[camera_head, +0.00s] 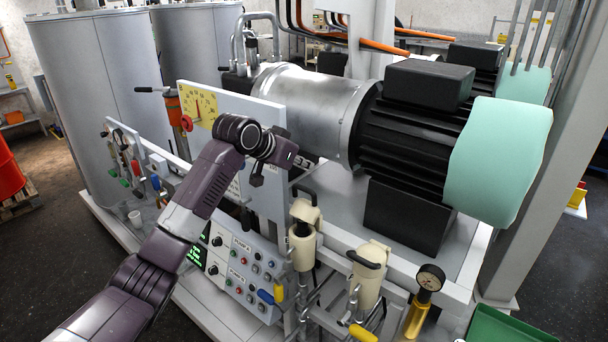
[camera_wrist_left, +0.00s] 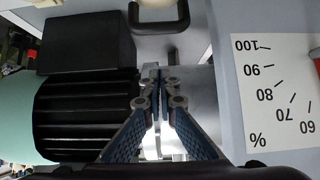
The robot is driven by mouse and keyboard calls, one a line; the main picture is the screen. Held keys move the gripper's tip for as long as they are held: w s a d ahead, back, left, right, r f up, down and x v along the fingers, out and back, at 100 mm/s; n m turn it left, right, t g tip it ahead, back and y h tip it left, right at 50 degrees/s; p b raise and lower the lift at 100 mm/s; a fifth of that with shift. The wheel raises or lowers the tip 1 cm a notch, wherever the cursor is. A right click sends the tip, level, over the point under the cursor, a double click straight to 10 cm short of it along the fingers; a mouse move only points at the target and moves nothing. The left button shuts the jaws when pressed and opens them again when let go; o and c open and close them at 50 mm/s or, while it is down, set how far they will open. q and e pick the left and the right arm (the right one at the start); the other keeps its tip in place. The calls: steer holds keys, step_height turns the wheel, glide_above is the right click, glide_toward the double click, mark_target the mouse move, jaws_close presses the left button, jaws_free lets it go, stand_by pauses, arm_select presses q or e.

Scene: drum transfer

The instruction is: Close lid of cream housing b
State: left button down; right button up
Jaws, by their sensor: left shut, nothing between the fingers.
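Two cream housings stand at the front of the skid in the head view; I cannot tell which is b. The left one (camera_head: 303,252) has a raised cream flap (camera_head: 305,212) and something dark at its top. The right one (camera_head: 370,288) has a cream top piece with a black handle (camera_head: 366,259). My left gripper (camera_head: 257,178) is left of and above both housings, in front of the pale panel and apart from them. In the left wrist view its fingers (camera_wrist_left: 158,82) meet with nothing between them. No cream housing is clear there. My right gripper is out of view.
A large motor (camera_head: 410,125) with a pale green end cover (camera_head: 500,160) lies behind the housings. A control panel (camera_head: 240,265) is below my left arm. A percent scale plate (camera_wrist_left: 275,90) shows in the wrist view.

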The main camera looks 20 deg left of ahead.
mark_target(304, 187)
arm_select(q)
steer(key=f+p, duration=0.3)
steer(key=f, duration=0.1)
steer(key=shift+w+d, duration=0.1)
steer(key=shift+w, duration=0.15)
steer(key=shift+s+a+f+p, duration=0.15)
steer(key=shift+s+a+p, duration=0.05)
steer(key=shift+s+p, duration=0.2)
steer(key=shift+f, duration=0.15)
steer(key=shift+d, duration=0.1)
